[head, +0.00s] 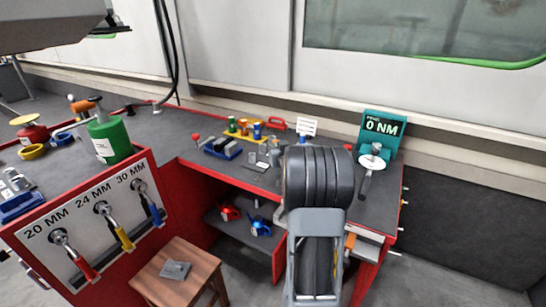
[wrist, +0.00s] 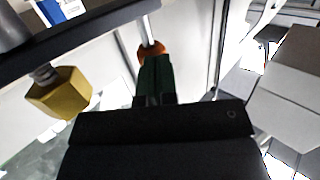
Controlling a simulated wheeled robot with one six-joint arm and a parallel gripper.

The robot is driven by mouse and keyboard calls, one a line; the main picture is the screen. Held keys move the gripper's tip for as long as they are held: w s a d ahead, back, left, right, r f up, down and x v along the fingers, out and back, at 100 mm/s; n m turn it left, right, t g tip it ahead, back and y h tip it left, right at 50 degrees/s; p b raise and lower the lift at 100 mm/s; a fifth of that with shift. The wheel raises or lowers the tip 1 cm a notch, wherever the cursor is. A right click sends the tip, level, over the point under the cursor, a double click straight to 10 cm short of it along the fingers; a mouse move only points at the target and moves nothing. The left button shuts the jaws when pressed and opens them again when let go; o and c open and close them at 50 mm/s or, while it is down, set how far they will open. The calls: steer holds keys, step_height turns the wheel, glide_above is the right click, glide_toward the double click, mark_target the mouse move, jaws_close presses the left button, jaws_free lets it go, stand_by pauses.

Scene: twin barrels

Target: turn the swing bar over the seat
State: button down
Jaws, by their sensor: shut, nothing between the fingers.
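In the wrist view, a black bar (wrist: 95,30), which looks like the swing bar, crosses the upper left at a slant. A gold hexagonal piece (wrist: 58,95) hangs on a short stem below its left part. Near its right end, a pale rod (wrist: 148,28) ends in an orange knob (wrist: 152,51). My gripper (wrist: 157,62) has its dark green fingers shut and empty. Its tips lie right at the knob in the picture; I cannot tell whether they touch it. I cannot make out the seat with certainty. In the head view my gripper does not show.
In the head view, a red-edged workbench (head: 375,215) holds small tools and a teal torque display (head: 380,130) reading 0 NM. A wooden stool (head: 180,262) stands in front. A green bottle (head: 108,138) stands at left. A grey body (head: 50,22) overhangs the upper left.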

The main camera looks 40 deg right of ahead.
steer(key=shift+w+a, duration=0.1)
stand_by(0.3)
steer(key=s+a+r, duration=0.1)
steer(key=s+a, duration=0.7)
steer(key=s, duration=0.3)
steer(key=shift+s+r, duration=0.2)
steer(key=shift+r, duration=0.05)
step_height(320, 180, down, 6)
steer(key=s+d+r+m+g, duration=0.1)
steer(key=s+d+g, duration=0.15)
steer(key=g, duration=0.25)
steer(key=s+a+g+p, duration=0.4)
steer(key=s+a, duration=0.1)
steer(key=s+a+r+n+g+y+p, duration=0.1)
steer(key=s+a+r+n+y+p, duration=0.1)
steer(key=a+r+p, duration=0.6)
steer(key=s+a+r+n+g+y+p, duration=0.2)
steer(key=s+a+r+p, duration=0.3)
steer(key=a+r+p, duration=0.3)
steer(key=a+r+n+y, duration=0.1)
steer(key=a+r, duration=0.3)
steer(key=a, duration=0.2)
steer(key=shift+s+a+r+y, duration=0.2)
steer(key=shift+a+r+y, duration=0.05)
steer(key=shift+a+y, duration=0.1)
